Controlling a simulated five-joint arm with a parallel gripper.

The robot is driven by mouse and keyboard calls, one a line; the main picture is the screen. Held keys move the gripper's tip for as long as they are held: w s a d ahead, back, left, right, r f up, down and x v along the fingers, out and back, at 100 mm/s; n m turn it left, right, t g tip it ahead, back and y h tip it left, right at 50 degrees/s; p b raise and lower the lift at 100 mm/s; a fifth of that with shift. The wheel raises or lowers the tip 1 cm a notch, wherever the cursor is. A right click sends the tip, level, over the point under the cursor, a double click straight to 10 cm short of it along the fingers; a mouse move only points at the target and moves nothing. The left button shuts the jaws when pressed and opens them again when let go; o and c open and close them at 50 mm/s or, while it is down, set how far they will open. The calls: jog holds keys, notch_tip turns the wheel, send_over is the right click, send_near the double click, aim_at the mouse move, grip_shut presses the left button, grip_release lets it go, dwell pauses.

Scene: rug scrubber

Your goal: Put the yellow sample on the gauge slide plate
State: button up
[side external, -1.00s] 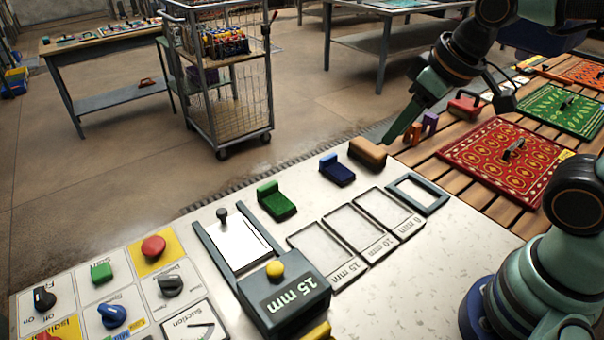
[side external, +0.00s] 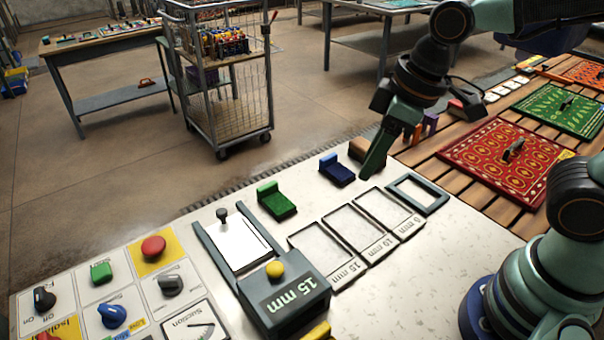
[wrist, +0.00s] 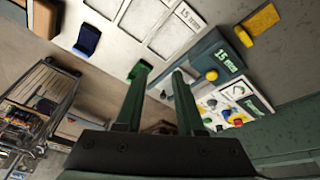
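The yellow sample (side external: 318,332) shows only in part at the bottom edge of the side view, beside the gauge. In the wrist view the whole yellow sample (wrist: 260,22) lies at the upper right, clear of my fingers. The gauge (side external: 285,295) has a yellow knob and reads 15 mm. Its white slide plate (side external: 240,242) looks empty, in a dark frame with a small black knob at its far end. My gripper (side external: 366,176) hangs over the bench by the blue sample. In the wrist view my gripper (wrist: 160,68) is open, with nothing between the fingers.
A green sample (side external: 276,200), a blue sample (side external: 338,170) and a partly hidden brown block (side external: 356,148) line the bench's far side. Marked outlines (side external: 357,232) lie flat, with a dark frame (side external: 417,194) beside them. A control panel (side external: 125,290) is at left, rugs (side external: 500,165) at right.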

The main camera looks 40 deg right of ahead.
jog(key=s+a+f+n+g, duration=0.25)
jog(key=a+n, duration=0.25)
jog(key=a, duration=0.3)
jog(key=n+h, duration=0.1)
jog(key=n, duration=0.5)
send_over(327, 325)
notch_tip(327, 325, down, 5)
jog(key=shift+g, duration=0.45)
jog(key=shift+f, duration=5.9)
grip_shut()
